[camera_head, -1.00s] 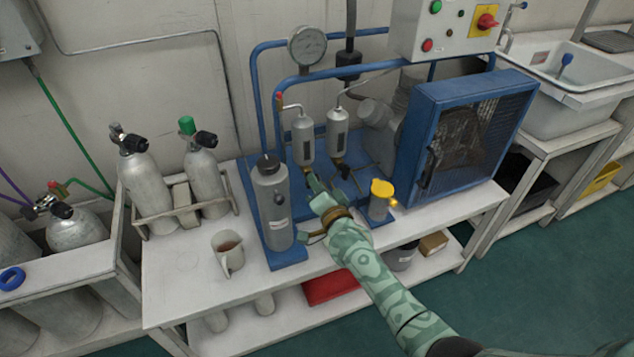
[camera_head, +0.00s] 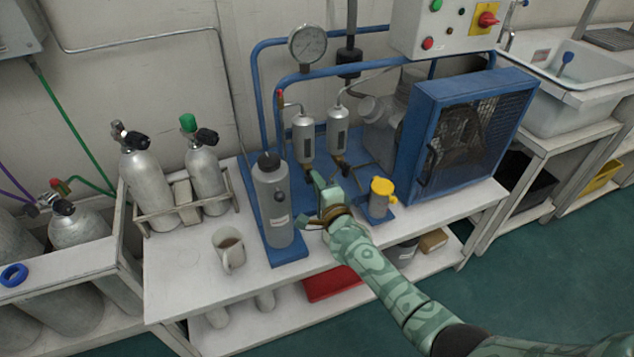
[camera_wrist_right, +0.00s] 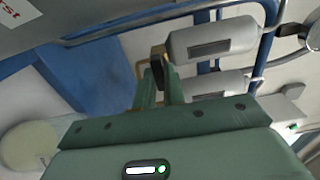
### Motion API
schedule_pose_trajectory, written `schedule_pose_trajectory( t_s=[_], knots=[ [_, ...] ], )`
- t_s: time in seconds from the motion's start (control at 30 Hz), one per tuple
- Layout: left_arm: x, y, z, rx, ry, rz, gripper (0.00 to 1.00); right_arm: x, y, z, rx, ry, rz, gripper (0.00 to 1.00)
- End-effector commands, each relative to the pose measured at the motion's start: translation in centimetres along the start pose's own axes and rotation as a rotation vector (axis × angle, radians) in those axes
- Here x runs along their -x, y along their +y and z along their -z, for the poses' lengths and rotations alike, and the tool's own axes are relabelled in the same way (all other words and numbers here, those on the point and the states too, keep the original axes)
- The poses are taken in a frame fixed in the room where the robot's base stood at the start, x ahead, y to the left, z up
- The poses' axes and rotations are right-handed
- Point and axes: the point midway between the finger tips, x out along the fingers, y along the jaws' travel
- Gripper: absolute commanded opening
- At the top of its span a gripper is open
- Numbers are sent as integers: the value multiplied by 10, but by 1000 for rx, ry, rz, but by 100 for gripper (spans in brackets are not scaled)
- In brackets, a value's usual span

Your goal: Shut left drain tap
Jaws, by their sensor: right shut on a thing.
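The left separator bottle (camera_head: 303,138) is a grey upright cylinder on the blue compressor frame, with its drain tap (camera_head: 309,174) underneath. My right gripper (camera_head: 319,181) is at that tap, coming from the front right. In the right wrist view, my gripper (camera_wrist_right: 159,72) is shut on the tap's black handle (camera_wrist_right: 158,56), beside the lower end of the left bottle (camera_wrist_right: 212,40). In the head view the gripper partly hides the handle, and its exact angle is hard to tell. The right bottle (camera_head: 338,130) has its own tap (camera_head: 342,166), untouched. My left gripper is not in view.
A tall grey filter cylinder (camera_head: 272,200) stands close left of my gripper. A yellow-topped can (camera_head: 381,196) stands close to its right. The blue fan guard (camera_head: 470,135) is further right. A mug (camera_head: 229,251) and diving cylinders (camera_head: 205,172) are left on the bench.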

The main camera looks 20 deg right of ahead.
Motion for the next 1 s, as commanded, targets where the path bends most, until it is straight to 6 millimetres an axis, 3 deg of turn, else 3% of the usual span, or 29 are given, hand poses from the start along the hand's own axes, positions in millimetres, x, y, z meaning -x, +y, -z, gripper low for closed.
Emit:
schedule_pose_trajectory(
  t_s=[0.43, 0.47, 0.5, 0.53, 0.83, 1.0],
  knots=[
    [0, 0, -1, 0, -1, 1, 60, 0, 2, 0, -10, 0, -3, 0],
    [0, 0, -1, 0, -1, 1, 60, 0, 2, 0, -10, 0, -3, 20],
    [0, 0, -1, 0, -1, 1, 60, 0, 2, 0, -10, 0, -3, 31],
    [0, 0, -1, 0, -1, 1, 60, 0, 2, 0, -9, 0, -3, 33],
    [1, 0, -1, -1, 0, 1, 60, 2, 0, 0, -8, 0, -1, 33],
    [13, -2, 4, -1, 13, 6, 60, 25, -4, 0, -8, -1, 0, 33]
  ],
)
